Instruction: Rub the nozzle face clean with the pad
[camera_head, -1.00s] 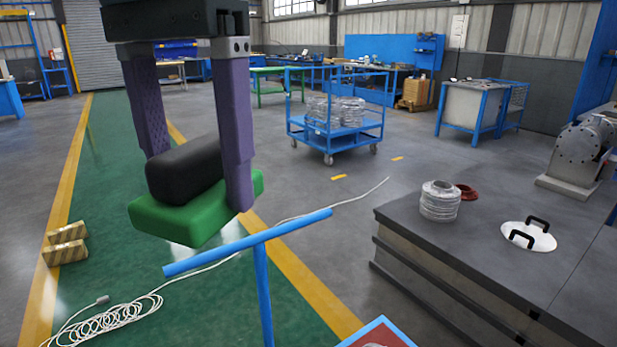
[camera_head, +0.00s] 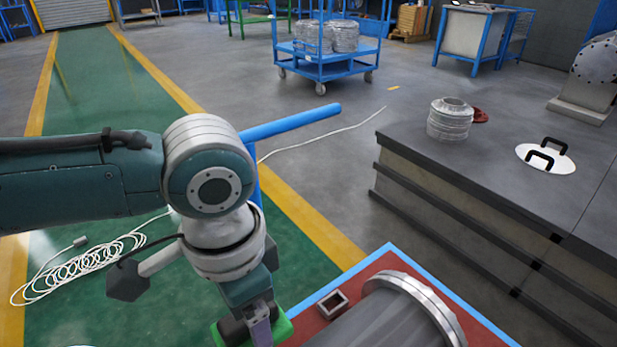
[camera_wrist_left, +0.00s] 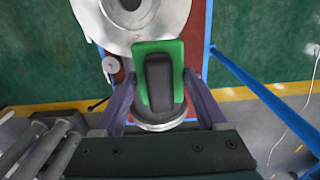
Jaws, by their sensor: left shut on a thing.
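My left gripper (camera_head: 250,326) is shut on the black handle of the green pad (camera_head: 284,328), low in the head view. In the left wrist view the purple fingers flank the black handle, and the green pad (camera_wrist_left: 141,60) lies beyond it. A grey metal flanged shell (camera_head: 375,325) lies on the red cart top to the right of the gripper. In the left wrist view a round metal face with a dark hole (camera_wrist_left: 160,22) is just past the pad. The pad overlaps its edge in the picture; I cannot tell whether they touch. My right gripper is not in view.
The red cart top (camera_head: 375,268) has a blue rim and a small square metal socket (camera_head: 332,304). A blue T-shaped handle (camera_head: 290,123) rises behind my arm. A dark bench (camera_head: 480,165) stands at the right. A white coiled cable (camera_head: 85,265) lies on the green floor.

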